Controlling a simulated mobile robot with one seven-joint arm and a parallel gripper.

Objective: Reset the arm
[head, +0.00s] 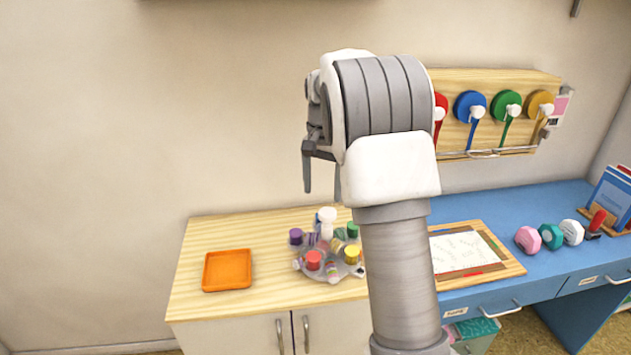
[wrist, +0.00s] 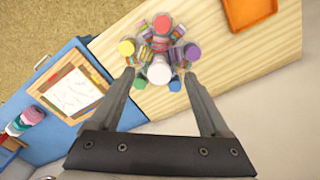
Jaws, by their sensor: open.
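My gripper (head: 321,178) hangs from my raised arm in the head view, fingers pointing down, above the wooden cabinet top. In the wrist view my gripper (wrist: 158,76) shows two fingers spread apart with nothing held between them. Below and beyond the fingertips stands a round carousel (head: 320,267) of stamps and ink pots with coloured caps. It also shows in the wrist view (wrist: 160,50), apart from the fingers. Part of the carousel is hidden behind my arm in the head view.
An orange tray (head: 227,270) lies left of the carousel. On the blue desk (head: 480,215) at right are a framed paper sheet (head: 462,251), several coloured rounded items (head: 551,236) and blue books (head: 612,195). A wall rack (head: 500,80) holds coloured tape rolls behind my arm.

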